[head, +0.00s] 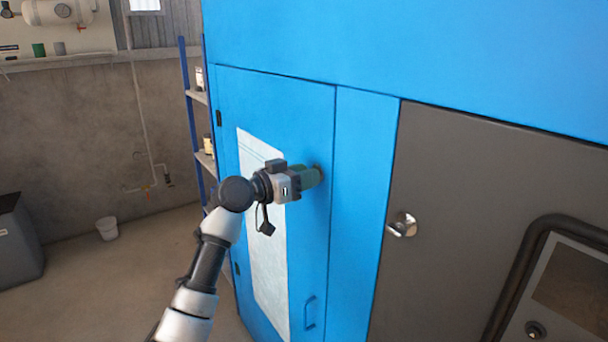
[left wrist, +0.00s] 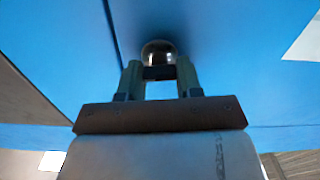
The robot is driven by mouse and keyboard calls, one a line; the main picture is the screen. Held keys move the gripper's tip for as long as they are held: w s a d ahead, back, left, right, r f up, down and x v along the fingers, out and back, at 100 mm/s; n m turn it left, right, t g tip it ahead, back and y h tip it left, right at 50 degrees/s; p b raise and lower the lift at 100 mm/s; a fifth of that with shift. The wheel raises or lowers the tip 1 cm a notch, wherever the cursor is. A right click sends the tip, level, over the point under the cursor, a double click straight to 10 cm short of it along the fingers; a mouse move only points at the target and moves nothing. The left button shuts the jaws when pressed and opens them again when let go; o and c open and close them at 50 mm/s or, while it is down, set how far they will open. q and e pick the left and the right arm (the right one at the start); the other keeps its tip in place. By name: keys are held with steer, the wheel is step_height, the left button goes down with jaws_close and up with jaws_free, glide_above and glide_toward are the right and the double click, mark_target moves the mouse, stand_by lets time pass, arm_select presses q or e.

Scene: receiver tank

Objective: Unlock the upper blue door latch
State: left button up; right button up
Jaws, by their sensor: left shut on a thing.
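The blue door (head: 285,100) stands closed in the middle of the head view. My left gripper (head: 314,174) reaches its upper right edge, fingers pointing at the panel. In the left wrist view, the round shiny metal latch (left wrist: 159,49) sits on the blue door right at the fingertips of the left gripper (left wrist: 159,73). The green fingers are shut on the latch, one on each side. In the head view the gripper hides most of the latch, and its turn angle cannot be told. My right gripper is not in view.
A dark grey door (head: 460,180) with a round metal latch (head: 402,224) is at the right. A blue handle (head: 309,312) and a white sheet (head: 265,235) are on the blue door. A blue shelf rack (head: 190,95) stands behind.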

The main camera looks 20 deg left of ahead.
arm_select(q)
steer(key=shift+w+a+f+n+p, duration=0.1)
steer(key=shift+n+p, duration=2.35)
steer(key=shift+n, duration=1.7)
steer(key=shift+a+f+n+p, duration=0.1)
steer(key=shift+n+p, duration=2.3)
steer(key=shift+n, duration=1.75)
steer(key=o, duration=0.9)
steer(key=shift+o, duration=0.2)
